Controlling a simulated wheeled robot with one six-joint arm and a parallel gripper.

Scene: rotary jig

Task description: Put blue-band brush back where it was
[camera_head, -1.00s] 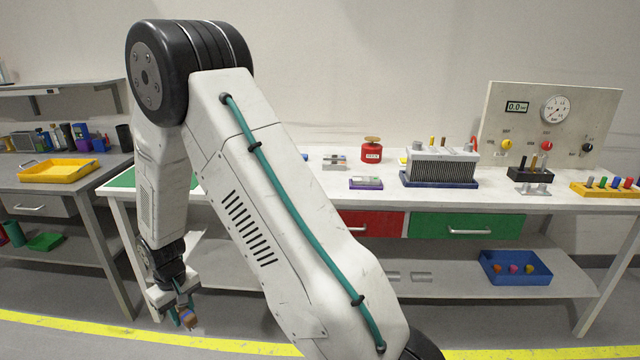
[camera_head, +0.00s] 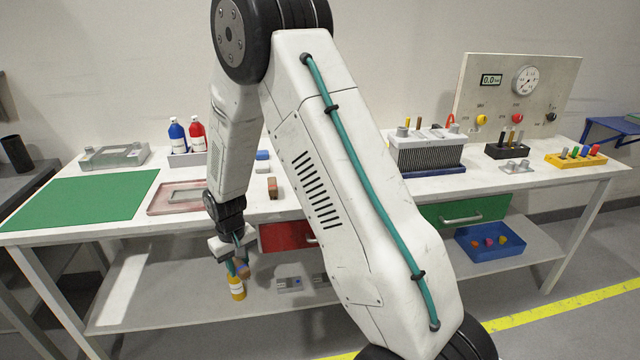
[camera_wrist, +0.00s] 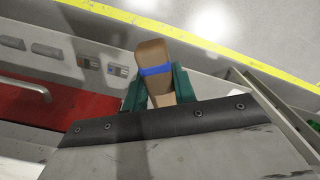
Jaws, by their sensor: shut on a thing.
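The blue-band brush shows in the wrist view as a tan-brown piece (camera_wrist: 152,54) with a blue band across it. My gripper (camera_wrist: 157,88) has its teal fingers on either side of the brush, shut on it. In the head view my gripper (camera_head: 238,268) hangs in front of the workbench, below the tabletop's front edge, with the brush's brown part (camera_head: 243,271) at its tips. The brush touches nothing else that I can see.
The white workbench (camera_head: 335,196) carries a green mat (camera_head: 85,198), a shallow pinkish tray (camera_head: 165,202), a brown block (camera_head: 272,188), bottles (camera_head: 178,137) and a finned block (camera_head: 428,153). A yellow bottle (camera_head: 237,290) shows by my gripper. A red drawer (camera_head: 285,236) is close.

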